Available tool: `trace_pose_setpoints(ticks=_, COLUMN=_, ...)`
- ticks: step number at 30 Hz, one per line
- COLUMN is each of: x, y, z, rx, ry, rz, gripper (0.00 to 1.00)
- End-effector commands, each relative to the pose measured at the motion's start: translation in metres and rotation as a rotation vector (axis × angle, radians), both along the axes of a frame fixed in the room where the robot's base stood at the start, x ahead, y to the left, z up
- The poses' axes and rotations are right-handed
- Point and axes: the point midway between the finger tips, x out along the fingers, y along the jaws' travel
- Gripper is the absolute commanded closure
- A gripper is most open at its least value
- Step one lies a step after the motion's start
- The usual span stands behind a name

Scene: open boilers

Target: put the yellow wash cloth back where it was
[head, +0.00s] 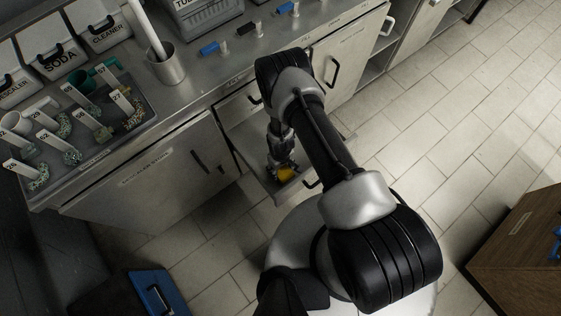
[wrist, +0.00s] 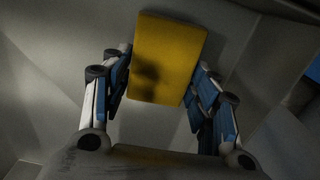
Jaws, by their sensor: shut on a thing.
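The yellow wash cloth (wrist: 167,58) is between the two fingers of my gripper (wrist: 160,85) in the wrist view. It looks like a flat, folded block, and the fingers are shut on its two sides. In the head view, the cloth (head: 286,173) shows at the end of my arm, inside or just above an open drawer (head: 262,186) under the counter. My gripper (head: 281,170) points down there, partly hidden by my arm. I cannot tell whether the cloth touches the drawer's floor.
The steel counter (head: 205,78) carries a tray of labelled fittings (head: 78,130), a metal cup (head: 168,65) and labelled bins (head: 55,58). A closed cabinet door (head: 160,175) is left of the drawer. A blue-lidded box (head: 158,293) and a brown box (head: 520,245) stand lower down. Tiled floor is free at right.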

Motion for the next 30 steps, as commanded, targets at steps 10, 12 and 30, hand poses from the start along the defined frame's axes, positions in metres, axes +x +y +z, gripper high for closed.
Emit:
trace_pose_setpoints(ticks=10, x=0.0005, y=0.0002, z=-0.0091, rx=0.001, ry=-0.001, rz=0.0, gripper=0.65)
trace_pose_setpoints(ticks=12, x=0.0004, y=0.0001, z=-0.0117, rx=0.001, ry=-0.001, rz=0.0, gripper=0.65)
trace_pose_setpoints(ticks=30, x=0.0002, y=0.0, z=-0.0115, rx=0.001, ry=-0.001, rz=0.0, gripper=0.25)
